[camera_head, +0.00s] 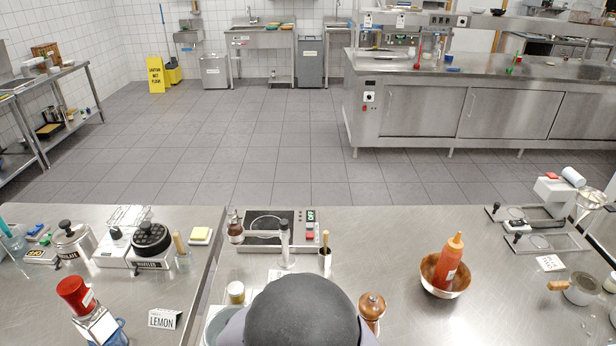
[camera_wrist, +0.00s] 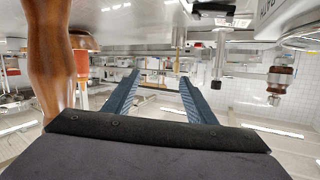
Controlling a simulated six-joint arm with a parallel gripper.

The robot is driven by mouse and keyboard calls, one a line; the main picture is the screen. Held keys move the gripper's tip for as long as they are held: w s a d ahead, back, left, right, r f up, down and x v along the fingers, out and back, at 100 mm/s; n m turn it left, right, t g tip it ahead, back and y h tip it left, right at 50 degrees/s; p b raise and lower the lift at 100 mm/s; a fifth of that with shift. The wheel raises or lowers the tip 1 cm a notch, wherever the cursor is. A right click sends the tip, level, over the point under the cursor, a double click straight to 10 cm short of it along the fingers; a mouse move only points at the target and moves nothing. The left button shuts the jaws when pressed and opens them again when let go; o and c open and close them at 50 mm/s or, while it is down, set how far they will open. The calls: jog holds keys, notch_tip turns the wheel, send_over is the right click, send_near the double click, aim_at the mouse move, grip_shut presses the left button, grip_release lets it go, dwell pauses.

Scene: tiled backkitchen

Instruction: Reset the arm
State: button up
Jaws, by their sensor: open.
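My gripper (camera_wrist: 160,77) shows in the wrist view with its two blue-grey fingers spread apart and nothing between them. The wrist view is upside down, with the steel counter along its top. A wooden pepper mill (camera_wrist: 48,60) stands very close at the left of that view. In the head view, a dark rounded part of my arm covers the bottom middle, and the gripper itself is hidden there. The same pepper mill (camera_head: 371,308) stands just right of that part.
An orange sauce bottle (camera_head: 450,258) stands in a wooden bowl (camera_head: 429,277) to the right. A hob (camera_head: 268,225) with dispensers is ahead. A LEMON card (camera_head: 163,319) and red-topped container (camera_head: 76,293) are left. Counter between pepper mill and bowl is clear.

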jog(key=w+d+r+y, duration=0.2)
jog(key=w+d+r, duration=0.2)
jog(key=w+d, duration=0.6)
jog(key=w+d+r+n+y+b, duration=0.1)
jog(key=w+d+r, duration=0.5)
jog(key=d, duration=0.2)
jog(key=s+d+r+n+g+h, duration=0.1)
jog(key=s+d+r, duration=0.1)
jog(key=s+d, duration=0.5)
jog(key=s+d+r+n+g+h, duration=0.1)
jog(key=s+d+r+g, duration=0.15)
jog(key=d, duration=0.85)
jog(key=s+d+r+n+h, duration=0.1)
jog(key=s+d+r, duration=0.1)
jog(key=s+d, duration=0.5)
jog(key=s+a+f+n+g+y+p, duration=0.1)
jog(key=s+a+f+g+y, duration=0.15)
jog(key=a+f, duration=0.45)
jog(key=s+a+f+n+g+y+p, duration=0.1)
jog(key=a+f+g+y+p, duration=0.2)
jog(key=a, duration=0.6)
jog(key=s+a+f+g+y+p, duration=0.1)
jog(key=s+a+f+g, duration=0.3)
jog(key=s+a, duration=0.9)
notch_tip(320, 180, down, 3)
jog(key=shift+f+n+g, duration=0.2)
jog(key=shift+n+g, duration=0.1)
